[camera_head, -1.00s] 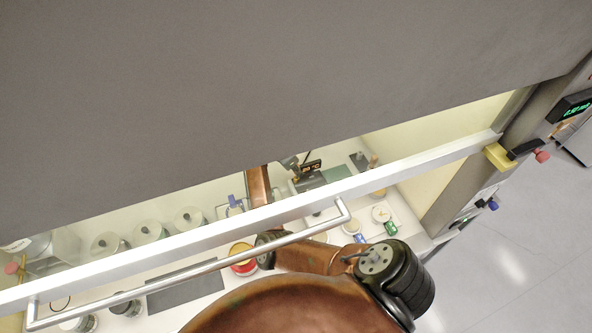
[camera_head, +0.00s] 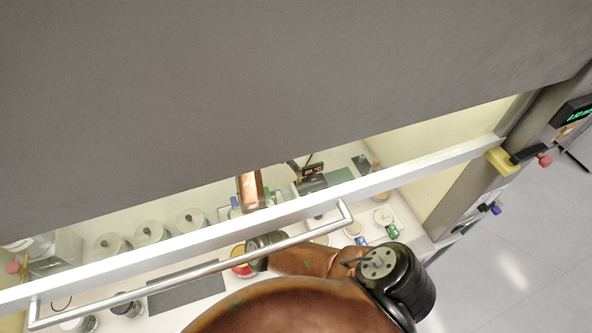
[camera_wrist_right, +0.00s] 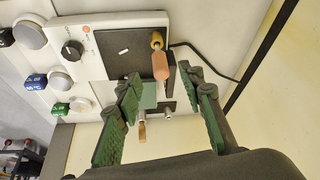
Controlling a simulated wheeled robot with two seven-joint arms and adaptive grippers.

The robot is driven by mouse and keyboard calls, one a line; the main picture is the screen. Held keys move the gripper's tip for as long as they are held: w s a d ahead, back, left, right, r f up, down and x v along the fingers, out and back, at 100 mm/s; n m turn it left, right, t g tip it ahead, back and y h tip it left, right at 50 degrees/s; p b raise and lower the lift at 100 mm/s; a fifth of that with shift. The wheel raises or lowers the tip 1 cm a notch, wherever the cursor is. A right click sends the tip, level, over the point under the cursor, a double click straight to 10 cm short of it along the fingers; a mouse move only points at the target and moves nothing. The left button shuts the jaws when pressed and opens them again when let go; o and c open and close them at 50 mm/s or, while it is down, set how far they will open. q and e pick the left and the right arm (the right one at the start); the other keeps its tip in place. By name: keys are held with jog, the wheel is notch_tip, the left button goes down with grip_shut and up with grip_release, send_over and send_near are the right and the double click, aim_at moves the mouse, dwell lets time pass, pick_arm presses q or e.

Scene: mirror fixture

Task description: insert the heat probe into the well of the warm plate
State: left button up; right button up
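In the right wrist view, a white device with a dark square top (camera_wrist_right: 120,60) and a black knob appears to be the warm plate. A probe-like piece with a pinkish grip (camera_wrist_right: 160,66) and a brass-coloured end lies over the dark top's right edge; I take it for the heat probe. My right gripper (camera_wrist_right: 158,82) has its green-padded fingers spread. The pinkish grip appears beyond and between the fingertips, with no visible contact. I cannot make out the well. My left gripper is not in view.
The grey sash and its white lower rail (camera_head: 290,212) cross above the bench, with a metal handle (camera_head: 200,268) in front. Several jars stand at the left. A dark cable (camera_wrist_right: 210,58) runs right of the probe.

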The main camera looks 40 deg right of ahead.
jog(key=shift+v, duration=1.95)
jog(key=shift+d, duration=0.1)
